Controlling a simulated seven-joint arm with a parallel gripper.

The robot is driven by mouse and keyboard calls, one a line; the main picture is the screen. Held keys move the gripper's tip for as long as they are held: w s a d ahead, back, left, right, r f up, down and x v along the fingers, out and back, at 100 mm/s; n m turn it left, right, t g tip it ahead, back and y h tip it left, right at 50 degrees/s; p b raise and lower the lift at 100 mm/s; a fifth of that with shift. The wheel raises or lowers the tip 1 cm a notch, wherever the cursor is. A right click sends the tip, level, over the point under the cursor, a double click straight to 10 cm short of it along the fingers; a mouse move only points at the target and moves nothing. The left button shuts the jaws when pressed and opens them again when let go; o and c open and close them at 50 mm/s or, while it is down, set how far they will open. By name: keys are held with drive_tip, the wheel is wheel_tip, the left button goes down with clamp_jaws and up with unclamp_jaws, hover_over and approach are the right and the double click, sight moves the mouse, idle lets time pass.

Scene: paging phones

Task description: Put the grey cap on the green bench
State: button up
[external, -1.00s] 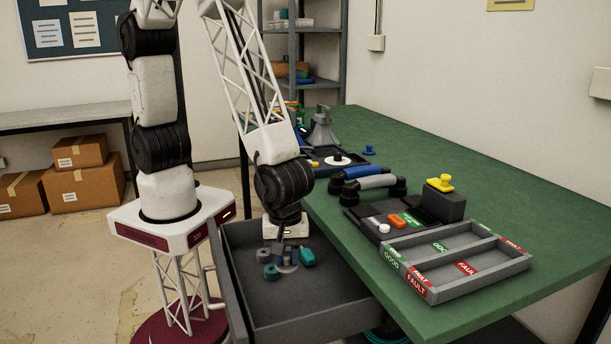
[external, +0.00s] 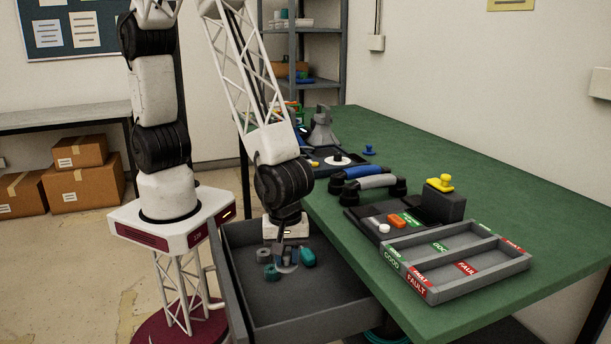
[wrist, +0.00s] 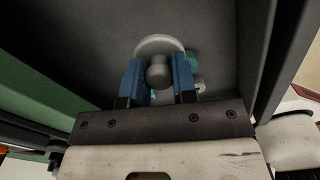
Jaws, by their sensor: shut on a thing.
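The grey cap (wrist: 158,44) has a round flange and a knob. In the wrist view the two blue fingers of my gripper (wrist: 158,80) stand on either side of the knob and are shut on it. In the external view my gripper (external: 285,262) reaches down into the open drawer, and the cap (external: 288,268) is partly hidden by the fingers. I cannot tell whether the cap still touches the drawer floor. The green bench (external: 450,145) is to the right of the drawer, its top higher than the drawer floor.
The grey drawer (external: 305,312) also holds teal pieces (external: 308,257) close around my gripper. On the bench stand a sorting tray (external: 430,292), a black fixture with a yellow knob (external: 440,183), and handset parts (external: 375,182). The bench's back right is clear.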

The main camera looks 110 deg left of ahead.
sight(286, 253)
drive_tip(key=shift+r, duration=0.1)
wheel_tip(286, 253, up, 14)
drive_tip(key=w+a+n, duration=0.2)
drive_tip(key=w+a, duration=0.2)
drive_tip(key=a, duration=1)
drive_tip(key=w+a+n, duration=0.3)
drive_tip(key=a, duration=1.1)
drive_tip(key=w+a+n, duration=0.2)
drive_tip(key=w+a, duration=0.2)
drive_tip(key=a, duration=1)
drive_tip(key=s+a+n, duration=0.2)
drive_tip(key=s+a, duration=0.4)
drive_tip(key=a, duration=0.7)
drive_tip(key=s+a+n, duration=0.2)
drive_tip(key=s+a, duration=0.4)
drive_tip(key=a, duration=0.8)
drive_tip(key=s+a+n, duration=0.3)
drive_tip(key=s+a, duration=0.3)
drive_tip(key=a, duration=0.7)
drive_tip(key=f, duration=0.3)
drive_tip(key=shift+w+d+f, duration=0.15)
drive_tip(key=shift+w+f, duration=0.2)
drive_tip(key=shift+f, duration=0.5)
